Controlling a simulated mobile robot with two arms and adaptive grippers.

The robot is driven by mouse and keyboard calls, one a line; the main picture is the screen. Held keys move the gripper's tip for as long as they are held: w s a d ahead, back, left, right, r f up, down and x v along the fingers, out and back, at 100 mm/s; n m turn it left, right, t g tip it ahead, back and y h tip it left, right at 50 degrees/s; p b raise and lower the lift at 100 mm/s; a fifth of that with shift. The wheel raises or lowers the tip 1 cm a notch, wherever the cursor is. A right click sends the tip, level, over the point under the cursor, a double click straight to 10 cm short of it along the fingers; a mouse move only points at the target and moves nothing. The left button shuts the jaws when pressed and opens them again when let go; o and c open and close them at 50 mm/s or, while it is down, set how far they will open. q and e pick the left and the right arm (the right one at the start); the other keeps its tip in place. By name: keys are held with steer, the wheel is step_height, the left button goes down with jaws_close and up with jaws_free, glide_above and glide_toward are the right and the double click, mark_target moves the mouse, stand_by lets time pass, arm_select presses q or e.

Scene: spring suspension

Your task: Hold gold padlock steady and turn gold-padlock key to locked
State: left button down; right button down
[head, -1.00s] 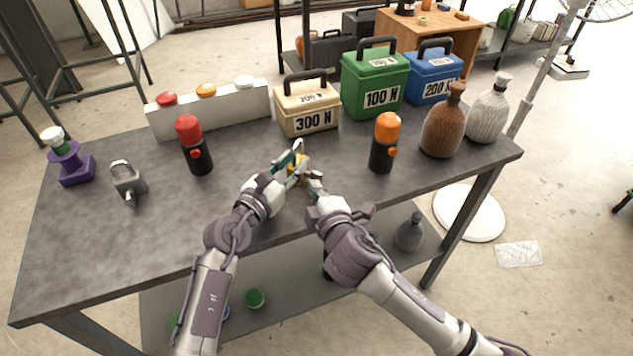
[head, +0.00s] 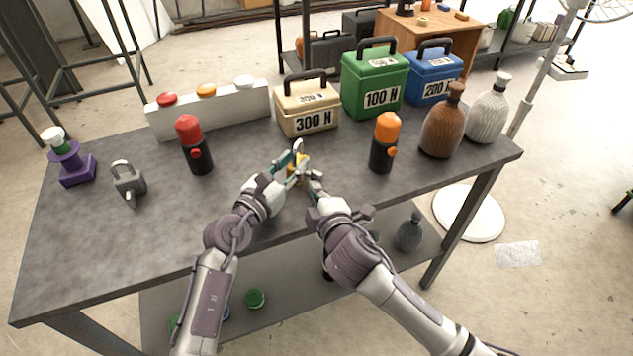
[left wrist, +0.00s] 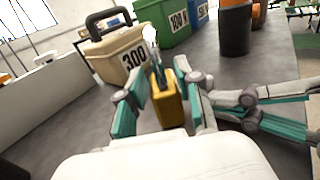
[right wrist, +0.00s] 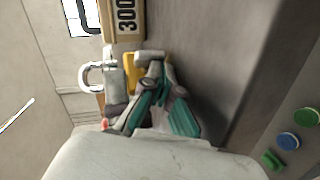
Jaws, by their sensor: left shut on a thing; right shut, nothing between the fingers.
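The gold padlock (head: 299,167) stands near the middle of the table, in front of the cream 300 N box. In the left wrist view its gold body (left wrist: 168,103) is between the fingers of my left gripper (left wrist: 160,98), which is shut on it. Its shackle points up. My right gripper (head: 313,183) is shut and empty at the padlock's near right side. In the right wrist view the closed right fingertips (right wrist: 152,62) are close to the gold body (right wrist: 131,72); contact cannot be told. The key is not clearly visible, hidden around the fingers.
A grey padlock (head: 128,181) stands at the left. A red-topped canister (head: 195,146) and an orange-topped canister (head: 385,143) flank my grippers. The 300 N box (head: 307,107) is just behind. The table's front left is clear.

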arm_select(q)
steer(key=shift+a+f, duration=0.15)
arm_select(e)
steer(key=shift+d+f, duration=0.4)
steer(key=shift+d, duration=0.05)
arm_select(q)
steer(key=shift+w, duration=0.1)
arm_select(e)
steer(key=shift+s, duration=0.25)
arm_select(q)
steer(key=shift+d+f, duration=0.1)
steer(key=shift+d, duration=0.1)
arm_select(e)
steer(key=a+r+v, duration=0.1)
steer(key=v, duration=0.6)
steer(key=shift+s+d, duration=0.2)
steer(key=shift+s, duration=0.1)
arm_select(q)
steer(key=c, duration=1.2)
jaws_free()
steer(key=o, duration=0.5)
